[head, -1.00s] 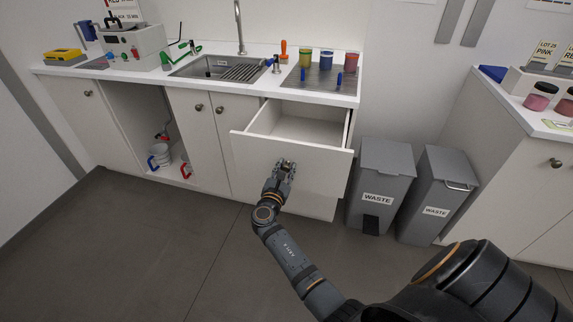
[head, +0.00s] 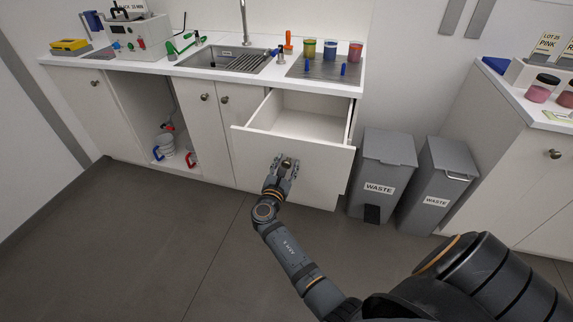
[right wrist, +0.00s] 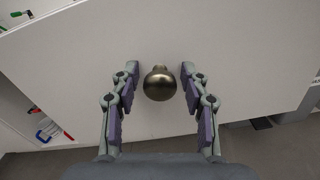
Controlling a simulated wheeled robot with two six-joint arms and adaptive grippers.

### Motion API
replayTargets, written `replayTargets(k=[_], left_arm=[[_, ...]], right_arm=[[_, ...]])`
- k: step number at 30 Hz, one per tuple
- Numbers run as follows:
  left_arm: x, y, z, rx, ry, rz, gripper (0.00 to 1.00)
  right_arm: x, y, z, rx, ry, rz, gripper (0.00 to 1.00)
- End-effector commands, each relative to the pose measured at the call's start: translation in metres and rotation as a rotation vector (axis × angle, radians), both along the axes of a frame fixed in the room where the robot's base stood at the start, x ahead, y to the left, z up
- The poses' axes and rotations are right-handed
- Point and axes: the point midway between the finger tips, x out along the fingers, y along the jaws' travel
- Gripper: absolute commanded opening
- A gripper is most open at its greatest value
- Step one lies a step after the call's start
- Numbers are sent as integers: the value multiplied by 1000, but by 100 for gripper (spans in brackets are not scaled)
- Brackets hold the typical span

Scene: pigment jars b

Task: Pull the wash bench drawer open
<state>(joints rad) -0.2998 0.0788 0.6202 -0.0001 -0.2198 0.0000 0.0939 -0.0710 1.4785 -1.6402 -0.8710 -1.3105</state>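The wash bench drawer (head: 315,168) stands well out from the bench, with its empty inside showing in the head view. Its white front also fills much of the right wrist view (right wrist: 235,85). A round dark metal knob (right wrist: 160,84) sits on the front. My right gripper (head: 287,161) is at the front. In the right wrist view its fingers (right wrist: 159,76) are spread on both sides of the knob, with a visible gap on each side. My left gripper is not in view.
Two grey waste bins (head: 386,176) (head: 437,187) stand right of the drawer. The bench top (head: 130,61) holds a sink (head: 222,60) and several jars. A side counter (head: 520,100) is at the right. The floor (head: 150,235) in front is clear.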

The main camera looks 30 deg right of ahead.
Motion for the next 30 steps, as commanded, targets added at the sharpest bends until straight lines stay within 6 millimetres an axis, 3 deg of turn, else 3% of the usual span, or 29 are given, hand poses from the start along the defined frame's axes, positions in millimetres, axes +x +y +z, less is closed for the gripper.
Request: replayTargets(k=[11,21,25,30], left_arm=[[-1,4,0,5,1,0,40],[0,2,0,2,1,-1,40],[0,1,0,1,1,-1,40],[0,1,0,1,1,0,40]], right_arm=[[0,0,5,0,-1,0,54],[0,0,75,1,-6,-1,54],[0,0,92,1,-1,-1,54],[0,0,100,0,1,0,54]])
